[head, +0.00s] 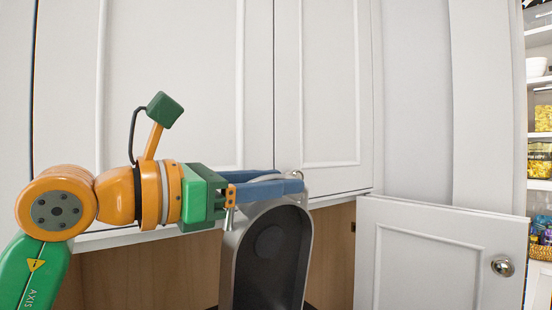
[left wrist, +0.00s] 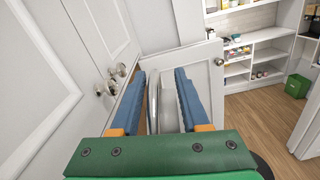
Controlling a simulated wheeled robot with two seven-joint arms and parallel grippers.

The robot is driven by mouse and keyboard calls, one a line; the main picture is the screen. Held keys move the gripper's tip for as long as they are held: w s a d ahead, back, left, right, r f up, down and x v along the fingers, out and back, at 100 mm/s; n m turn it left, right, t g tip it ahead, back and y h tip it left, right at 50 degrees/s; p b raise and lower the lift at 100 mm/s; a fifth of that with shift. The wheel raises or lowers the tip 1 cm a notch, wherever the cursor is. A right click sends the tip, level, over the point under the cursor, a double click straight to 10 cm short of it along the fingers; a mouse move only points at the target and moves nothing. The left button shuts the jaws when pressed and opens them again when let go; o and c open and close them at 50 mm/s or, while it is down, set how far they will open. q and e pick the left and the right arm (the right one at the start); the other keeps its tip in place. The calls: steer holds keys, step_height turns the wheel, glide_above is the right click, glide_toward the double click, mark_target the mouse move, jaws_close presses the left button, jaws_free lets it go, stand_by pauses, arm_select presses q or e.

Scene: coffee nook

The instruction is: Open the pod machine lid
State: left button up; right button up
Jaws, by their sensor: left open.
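The pod machine lid (head: 234,262) is a grey, rounded shell standing upright, with its dark inner face towards the head camera. The machine body below it is out of view. My left gripper (head: 290,181) is at the lid's top edge, its blue fingers open and pointing right. In the left wrist view a thin grey part of the lid (left wrist: 167,105) shows between the two open fingers (left wrist: 161,74). I cannot tell whether either finger touches it. My right gripper is in neither view.
White wall cabinets (head: 190,80) stand close behind the gripper. A white cabinet door (head: 430,260) with a round knob stands open at the right. Shelves (head: 540,90) with food jars are further right. The left wrist view shows wooden floor (left wrist: 255,115) beyond.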

arm_select(q)
steer(key=shift+w+d, duration=0.25)
steer(key=shift+w, duration=0.1)
steer(key=shift+w+a+f, duration=0.1)
steer(key=shift+w+f, duration=0.1)
steer(key=shift+w, duration=0.2)
steer(key=shift+s+a, duration=0.1)
steer(key=shift+s, duration=0.05)
steer(key=c, duration=0.6)
steer(key=shift+s+r, duration=0.1)
jaws_close()
steer(key=shift+r, duration=0.1)
